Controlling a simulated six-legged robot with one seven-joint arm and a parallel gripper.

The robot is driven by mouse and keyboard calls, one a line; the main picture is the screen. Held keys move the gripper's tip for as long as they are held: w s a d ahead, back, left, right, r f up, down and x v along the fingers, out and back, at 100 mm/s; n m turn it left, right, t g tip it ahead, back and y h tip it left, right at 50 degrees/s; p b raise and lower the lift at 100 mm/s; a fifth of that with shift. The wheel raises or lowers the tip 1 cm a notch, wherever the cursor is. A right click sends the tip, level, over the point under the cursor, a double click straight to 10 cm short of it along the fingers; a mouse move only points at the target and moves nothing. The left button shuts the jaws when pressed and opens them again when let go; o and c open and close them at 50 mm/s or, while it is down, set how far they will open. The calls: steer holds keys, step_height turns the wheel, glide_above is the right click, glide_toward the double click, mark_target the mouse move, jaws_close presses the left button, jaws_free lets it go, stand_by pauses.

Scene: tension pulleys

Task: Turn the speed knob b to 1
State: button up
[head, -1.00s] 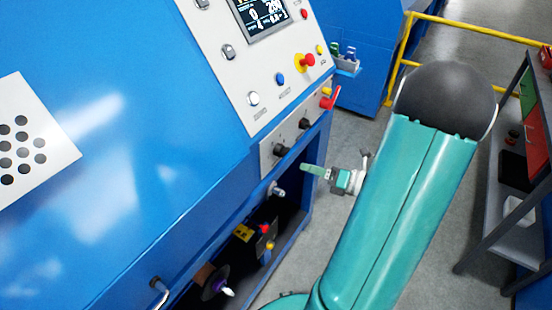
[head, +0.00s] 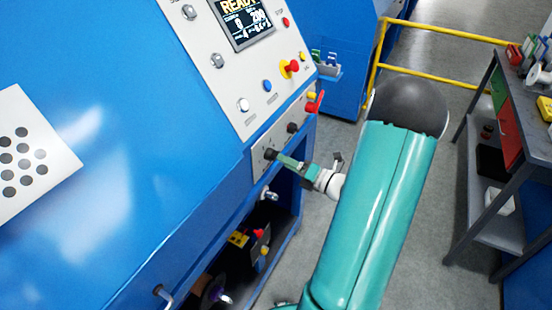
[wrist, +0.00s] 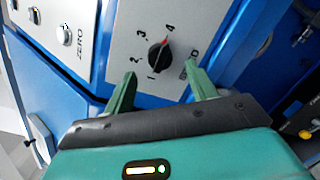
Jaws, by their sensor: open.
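A black speed knob (wrist: 157,57) with a red pointer sits on a light grey plate marked 1 to 4. Its pointer is directed near the 4. In the head view the lower-left black knob (head: 271,153) is at my fingertips, with another dark knob (head: 292,128) up and right of it. Which of these is knob b I cannot read. My green gripper (wrist: 160,73) is open and empty, its two fingers apart, short of the knob in the wrist view. In the head view my gripper (head: 281,158) points at the panel, its tips partly blending with the knob.
A red lever (head: 315,103) sticks out up and right of the knobs. The sloped panel above carries a screen (head: 242,20) and an emergency-stop button (head: 290,68). An open recess lies below. A yellow rail (head: 450,31) and a workbench (head: 500,130) stand right.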

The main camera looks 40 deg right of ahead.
mark_target(273, 155)
steer(key=shift+x, duration=2.35)
steer(key=c, duration=1)
